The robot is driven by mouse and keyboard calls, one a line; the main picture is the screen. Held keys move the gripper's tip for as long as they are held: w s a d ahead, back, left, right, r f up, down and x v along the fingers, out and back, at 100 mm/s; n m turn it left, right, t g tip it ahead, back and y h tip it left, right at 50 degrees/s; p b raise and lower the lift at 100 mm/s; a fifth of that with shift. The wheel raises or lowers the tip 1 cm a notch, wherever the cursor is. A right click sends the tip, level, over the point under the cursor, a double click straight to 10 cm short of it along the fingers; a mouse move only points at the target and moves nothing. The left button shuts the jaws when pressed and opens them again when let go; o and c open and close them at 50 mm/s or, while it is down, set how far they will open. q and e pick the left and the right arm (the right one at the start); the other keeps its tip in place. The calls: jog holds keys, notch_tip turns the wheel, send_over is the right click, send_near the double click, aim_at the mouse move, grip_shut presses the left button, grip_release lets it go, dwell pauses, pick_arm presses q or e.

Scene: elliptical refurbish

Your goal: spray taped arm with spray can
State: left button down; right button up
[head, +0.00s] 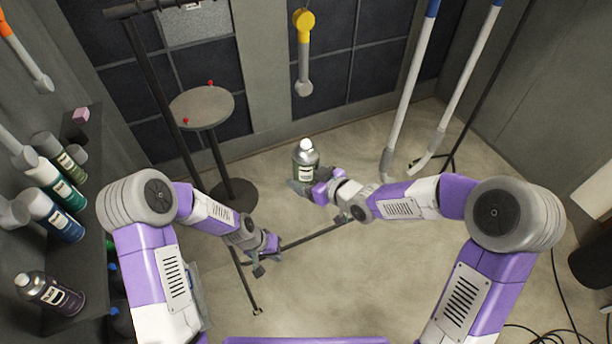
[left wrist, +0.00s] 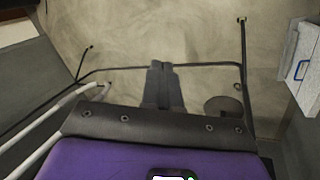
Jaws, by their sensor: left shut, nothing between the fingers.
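A grey-green spray can (head: 306,172) with a white top and a pale label stands upright in my right gripper (head: 306,187), near the middle of the head view. The fingers are at its lower part and partly hidden. My left gripper (head: 262,265) is low at left of centre, shut and empty. Two long white arms with blue ends (head: 408,85) hang at right. I cannot tell which is the taped arm.
A shelf (head: 88,275) at left holds several spray cans (head: 55,185). A round stool-like stand (head: 202,107) with small red knobs is at back left. A dark metal frame (head: 315,236) runs low across the floor. The floor (head: 340,290) at centre is mostly clear.

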pick_arm(q)
jog(key=w+d+r+m, duration=0.1)
jog(key=w+r+m, duration=0.1)
jog(key=w+r, duration=0.75)
notch_tip(320, 180, up, 37)
jog(key=m+t+h, duration=0.3)
jog(key=m, duration=0.8)
send_over(302, 143)
jog(key=shift+f, duration=3)
jog(key=shift+f, duration=0.3)
